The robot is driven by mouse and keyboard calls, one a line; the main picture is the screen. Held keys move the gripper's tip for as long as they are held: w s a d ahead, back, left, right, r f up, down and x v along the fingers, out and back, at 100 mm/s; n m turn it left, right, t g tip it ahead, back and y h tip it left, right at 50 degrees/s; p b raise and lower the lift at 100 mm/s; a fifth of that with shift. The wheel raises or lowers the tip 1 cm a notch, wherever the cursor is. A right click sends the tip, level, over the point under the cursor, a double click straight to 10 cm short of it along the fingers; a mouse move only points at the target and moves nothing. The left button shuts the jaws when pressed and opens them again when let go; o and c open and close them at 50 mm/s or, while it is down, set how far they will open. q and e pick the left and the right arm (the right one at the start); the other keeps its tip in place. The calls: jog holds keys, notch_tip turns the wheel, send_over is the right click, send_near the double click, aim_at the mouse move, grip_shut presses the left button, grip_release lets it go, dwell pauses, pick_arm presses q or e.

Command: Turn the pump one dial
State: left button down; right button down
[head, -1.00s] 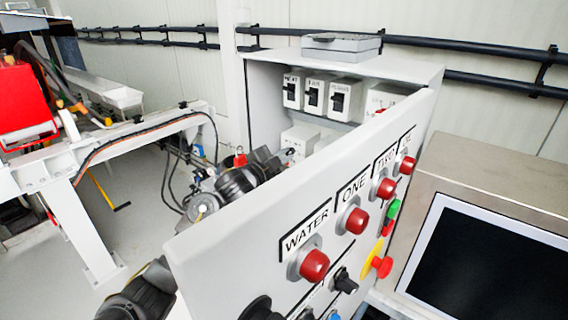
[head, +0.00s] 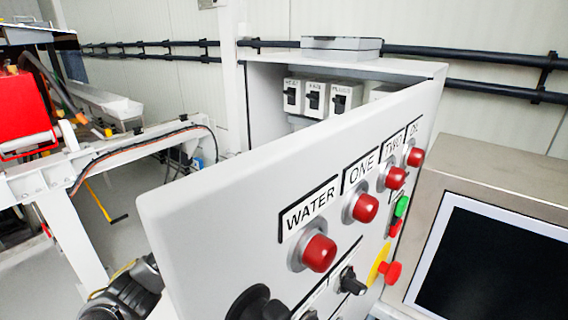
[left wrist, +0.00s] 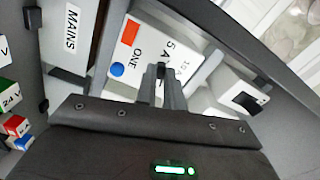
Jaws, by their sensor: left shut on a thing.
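In the left wrist view, a white unit (left wrist: 140,53) marked "ONE" and "5 A" has an orange patch and a blue dot. My left gripper (left wrist: 162,78) reaches to it and is shut on its small black dial (left wrist: 160,69), which the fingers mostly hide. In the head view the left gripper is hidden behind the grey panel door (head: 225,215). The door carries a red light (head: 361,207) under the label "ONE" and a black knob (head: 352,281) lower down. My right gripper is not in view.
The open door stands in front of the cabinet (head: 350,70), where black switches (head: 314,98) show. A red emergency button (head: 390,271) sticks out of the door. A monitor (head: 490,270) stands at the right. A "MAINS" unit (left wrist: 73,35) is left of the gripper.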

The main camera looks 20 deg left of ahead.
pick_arm(q)
jog(key=c, duration=1.5)
grip_release()
jog(key=b+v, duration=0.2)
jog(key=v, duration=0.8)
jog(key=shift+s+a+b, duration=0.15)
jog(key=shift+s+b, duration=0.2)
jog(key=shift+b, duration=0.05)
jog(key=shift+f, duration=0.1)
